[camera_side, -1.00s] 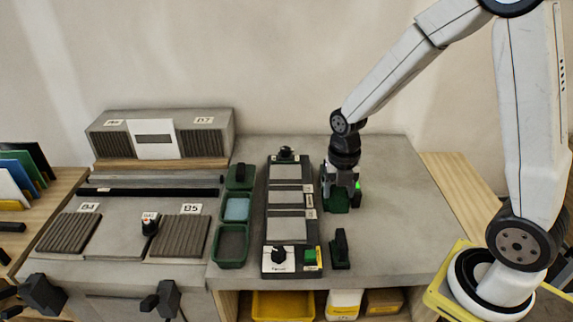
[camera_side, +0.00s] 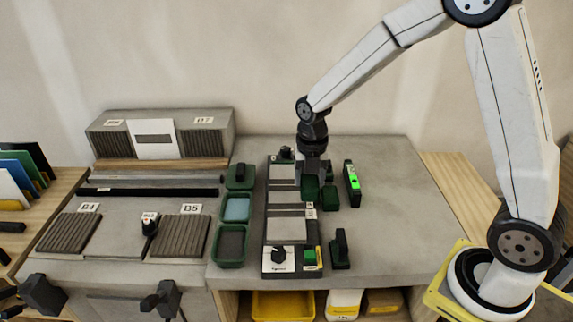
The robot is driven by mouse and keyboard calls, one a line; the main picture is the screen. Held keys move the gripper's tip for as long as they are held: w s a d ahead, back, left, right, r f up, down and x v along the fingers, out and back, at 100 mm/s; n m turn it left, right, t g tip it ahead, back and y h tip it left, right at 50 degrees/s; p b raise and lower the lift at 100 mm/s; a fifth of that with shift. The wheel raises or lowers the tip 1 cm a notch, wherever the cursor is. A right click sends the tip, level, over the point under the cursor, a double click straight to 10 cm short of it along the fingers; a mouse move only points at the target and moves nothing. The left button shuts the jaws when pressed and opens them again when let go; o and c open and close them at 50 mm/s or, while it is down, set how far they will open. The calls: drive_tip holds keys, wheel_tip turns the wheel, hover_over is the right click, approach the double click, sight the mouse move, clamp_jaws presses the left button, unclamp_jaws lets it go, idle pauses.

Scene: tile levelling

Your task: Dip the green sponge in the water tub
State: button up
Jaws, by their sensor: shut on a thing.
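My gripper (camera_side: 313,176) is shut on the green sponge (camera_side: 311,190), a dark green block under the jaws. It holds the sponge over the upper part of the black-framed panel of grey tiles, apart from the tub. The water tub (camera_side: 236,208), a small dark green tray with a light blue surface, stands to the left of that panel. The jaws partly hide the sponge's top.
A green-based tool (camera_side: 240,176) stands behind the tub, and a dark-filled green tray (camera_side: 231,245) in front. A dark green block (camera_side: 330,199) and a device with a lit green display (camera_side: 352,182) stand right of the panel (camera_side: 287,230). The bench's right side is clear.

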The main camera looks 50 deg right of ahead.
drive_tip(key=w+a+r, duration=0.2)
drive_tip(key=w+a, duration=1)
drive_tip(key=w, duration=0.1)
drive_tip(key=shift+a+r, duration=0.15)
drive_tip(key=shift+r, duration=0.05)
drive_tip(key=shift+w+f, duration=0.1)
drive_tip(key=shift+f, duration=0.05)
drive_tip(key=shift+f, duration=4.35)
drive_tip(key=shift+r, duration=0.15)
drive_tip(key=shift+r, duration=2.15)
drive_tip(key=shift+r, duration=0.1)
drive_tip(key=shift+r, duration=1.9)
